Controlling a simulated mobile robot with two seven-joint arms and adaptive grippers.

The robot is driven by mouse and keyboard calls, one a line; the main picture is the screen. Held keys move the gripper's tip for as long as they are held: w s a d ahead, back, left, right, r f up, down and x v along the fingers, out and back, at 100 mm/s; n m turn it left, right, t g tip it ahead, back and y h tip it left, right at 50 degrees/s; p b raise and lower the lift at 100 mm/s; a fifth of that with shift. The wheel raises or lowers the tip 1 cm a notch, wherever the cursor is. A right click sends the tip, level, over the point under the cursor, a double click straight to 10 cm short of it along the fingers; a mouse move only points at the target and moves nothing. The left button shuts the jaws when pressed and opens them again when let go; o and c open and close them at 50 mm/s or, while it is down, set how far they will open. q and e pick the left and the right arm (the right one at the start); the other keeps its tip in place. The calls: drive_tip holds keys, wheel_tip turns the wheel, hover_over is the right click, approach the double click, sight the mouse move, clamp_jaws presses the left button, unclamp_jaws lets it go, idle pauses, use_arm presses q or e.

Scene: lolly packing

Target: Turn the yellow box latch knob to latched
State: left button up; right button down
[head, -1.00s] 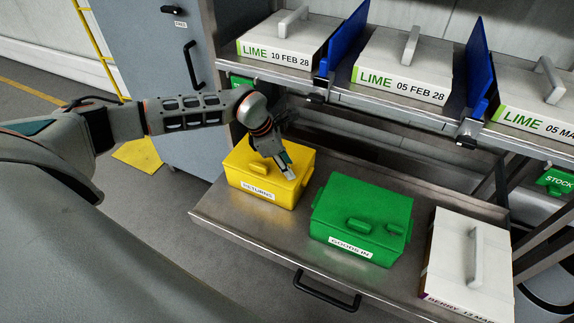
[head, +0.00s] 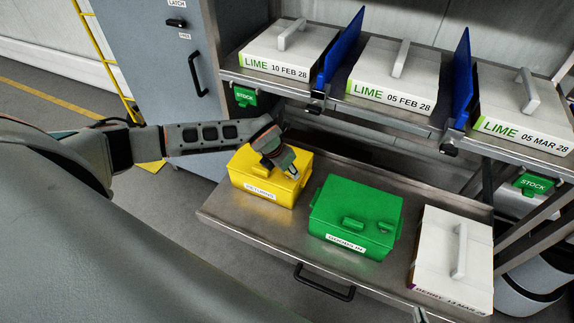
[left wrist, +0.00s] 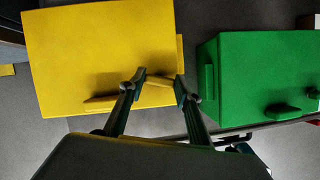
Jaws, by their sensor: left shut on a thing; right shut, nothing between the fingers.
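The yellow box (head: 270,196), labelled RETURNS, sits on the left of the steel tray with its lid on. A raised yellow handle is at its front edge, and its small latch knob (left wrist: 160,82) shows in the left wrist view as a short, slightly tilted bar. My left gripper (left wrist: 159,83) is shut on this knob, a finger at each end; in the head view the hand (head: 290,172) hides the knob. Only a small dark piece of my right gripper (head: 420,316) shows at the bottom edge, away from the boxes.
A green box (head: 357,215) stands right of the yellow one, across a narrow gap. A white BERRY carton (head: 445,275) stands at the right of the steel tray (head: 235,222). White LIME cartons (head: 392,77) and blue dividers (head: 343,45) fill the shelf above.

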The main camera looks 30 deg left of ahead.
use_arm(q)
drive_tip(key=shift+d+n+y, duration=0.1)
drive_tip(key=shift+n+y, duration=0.5)
drive_tip(key=shift+n, duration=1)
drive_tip(key=o, duration=1.1)
drive_tip(key=v, duration=1.2)
drive_tip(key=shift+s, duration=0.1)
drive_tip(key=shift+d+f, duration=0.1)
